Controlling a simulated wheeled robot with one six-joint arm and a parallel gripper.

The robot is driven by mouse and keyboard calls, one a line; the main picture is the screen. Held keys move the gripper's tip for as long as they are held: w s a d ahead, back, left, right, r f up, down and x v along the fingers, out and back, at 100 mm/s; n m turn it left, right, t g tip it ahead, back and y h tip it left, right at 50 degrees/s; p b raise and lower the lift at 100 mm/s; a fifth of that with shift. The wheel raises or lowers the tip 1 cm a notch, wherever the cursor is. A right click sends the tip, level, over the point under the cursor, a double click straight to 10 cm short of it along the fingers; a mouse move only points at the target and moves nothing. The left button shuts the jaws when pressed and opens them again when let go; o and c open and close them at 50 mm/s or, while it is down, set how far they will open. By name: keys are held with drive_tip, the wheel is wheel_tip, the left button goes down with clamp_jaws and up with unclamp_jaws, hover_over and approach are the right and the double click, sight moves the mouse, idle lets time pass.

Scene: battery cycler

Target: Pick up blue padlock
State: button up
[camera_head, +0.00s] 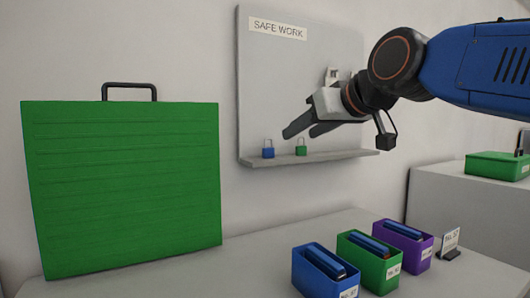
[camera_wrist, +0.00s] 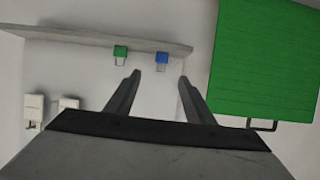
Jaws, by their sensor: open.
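The blue padlock (camera_head: 268,152) stands upright on the left end of the shelf (camera_head: 345,158) of the wall board, with its shackle up. A green padlock (camera_head: 301,150) stands just to its right. In the wrist view, which is upside down, the blue padlock (camera_wrist: 162,58) shows between the two finger lines and beyond the tips, and the green padlock (camera_wrist: 120,51) is left of it. My gripper (camera_head: 298,131) is open and empty, in front of the board above the padlocks. It also shows in the wrist view (camera_wrist: 160,76). The fingers appear apart from both padlocks.
A large green case (camera_head: 120,190) with a black handle stands left on the table. Blue (camera_head: 318,277), green (camera_head: 364,266) and purple (camera_head: 402,245) bins with dark blue items are in front. A "SAFE WORK" label (camera_head: 278,28) is on the board. A green box (camera_head: 495,166) is far right.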

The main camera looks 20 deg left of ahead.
approach(269, 149)
drive_tip(key=x, duration=0.5)
drive_tip(key=shift+w+f, duration=0.25)
drive_tip(key=shift+w, duration=0.05)
drive_tip(key=shift+r+x, duration=0.2)
drive_tip(key=shift+x, duration=2.5)
drive_tip(key=shift+a+r, duration=0.1)
clamp_jaws()
